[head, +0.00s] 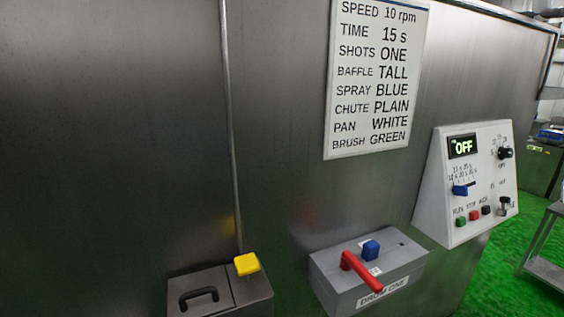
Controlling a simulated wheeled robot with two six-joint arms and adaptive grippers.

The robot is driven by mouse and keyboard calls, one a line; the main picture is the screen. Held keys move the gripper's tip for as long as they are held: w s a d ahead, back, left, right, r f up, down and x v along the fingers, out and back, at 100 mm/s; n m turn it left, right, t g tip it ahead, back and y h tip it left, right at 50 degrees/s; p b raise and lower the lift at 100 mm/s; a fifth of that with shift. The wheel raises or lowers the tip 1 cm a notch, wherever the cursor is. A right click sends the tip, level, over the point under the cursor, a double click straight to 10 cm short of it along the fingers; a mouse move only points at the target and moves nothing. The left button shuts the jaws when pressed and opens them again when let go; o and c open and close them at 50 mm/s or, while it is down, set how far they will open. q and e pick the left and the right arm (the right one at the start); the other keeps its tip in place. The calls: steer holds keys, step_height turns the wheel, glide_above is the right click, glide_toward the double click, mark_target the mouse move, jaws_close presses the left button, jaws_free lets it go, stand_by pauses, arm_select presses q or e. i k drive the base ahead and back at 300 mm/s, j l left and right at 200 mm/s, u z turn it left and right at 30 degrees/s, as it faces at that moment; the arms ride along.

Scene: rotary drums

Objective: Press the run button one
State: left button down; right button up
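The green run button (460,222) sits at the lower left of a white sloped control panel (433,213) on the right side of the head view, under the label RUN. A red stop button (474,216) and a dark button (486,210) are beside it on the right. Neither of my grippers is in view, and nothing covers the run button.
A grey box (340,296) labelled DRUM ONE, with a red lever (361,272) and blue block (371,250), stands below left of the panel. A settings sign (376,80) hangs above.

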mark_target(461, 221)
steer(key=z, duration=1.3)
